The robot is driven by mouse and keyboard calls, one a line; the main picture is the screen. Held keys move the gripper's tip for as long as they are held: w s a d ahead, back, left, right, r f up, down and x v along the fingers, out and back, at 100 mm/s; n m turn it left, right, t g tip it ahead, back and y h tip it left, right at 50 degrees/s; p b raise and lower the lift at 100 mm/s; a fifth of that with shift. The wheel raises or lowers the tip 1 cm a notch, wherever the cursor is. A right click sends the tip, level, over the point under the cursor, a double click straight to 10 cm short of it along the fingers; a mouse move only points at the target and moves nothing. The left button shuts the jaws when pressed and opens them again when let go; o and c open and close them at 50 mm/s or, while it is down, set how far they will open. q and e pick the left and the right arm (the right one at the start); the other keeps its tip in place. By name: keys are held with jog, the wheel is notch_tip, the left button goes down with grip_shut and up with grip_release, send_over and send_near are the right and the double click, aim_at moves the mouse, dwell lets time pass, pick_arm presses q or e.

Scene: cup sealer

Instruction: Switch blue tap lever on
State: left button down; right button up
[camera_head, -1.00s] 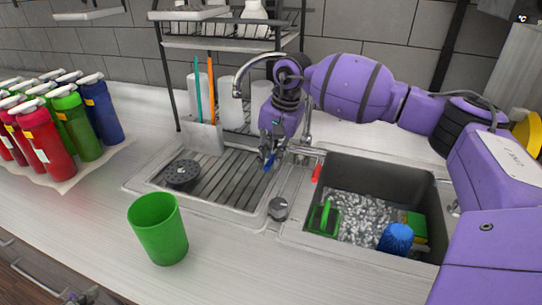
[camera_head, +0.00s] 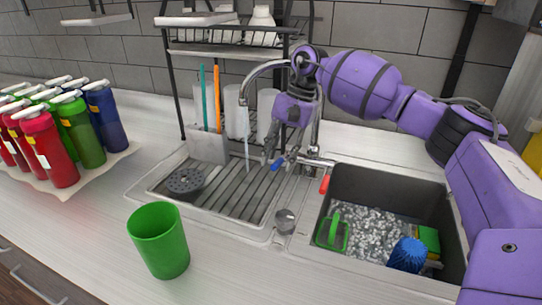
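The blue tap lever (camera_head: 278,164) is on the left side of the tap base, and the red lever (camera_head: 324,185) is on the right. The chrome tap (camera_head: 262,66) arches up and to the left. A thin pale stream, which looks like water (camera_head: 247,152), drops from its spout over the ribbed drainer. My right gripper (camera_head: 279,156) points down at the blue lever. Its fingers look apart, with the lever close below and between them; I cannot tell whether they touch it. My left gripper is out of view.
A sink basin (camera_head: 340,205) on the right holds a green-handled brush, a blue item and a sponge. A green cup (camera_head: 158,240) stands on the front counter. Several bottles (camera_head: 75,130) stand at left. A dish rack (camera_head: 215,48) rises behind the tap.

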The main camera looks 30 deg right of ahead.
notch_tip(320, 180, up, 10)
dwell(0.6)
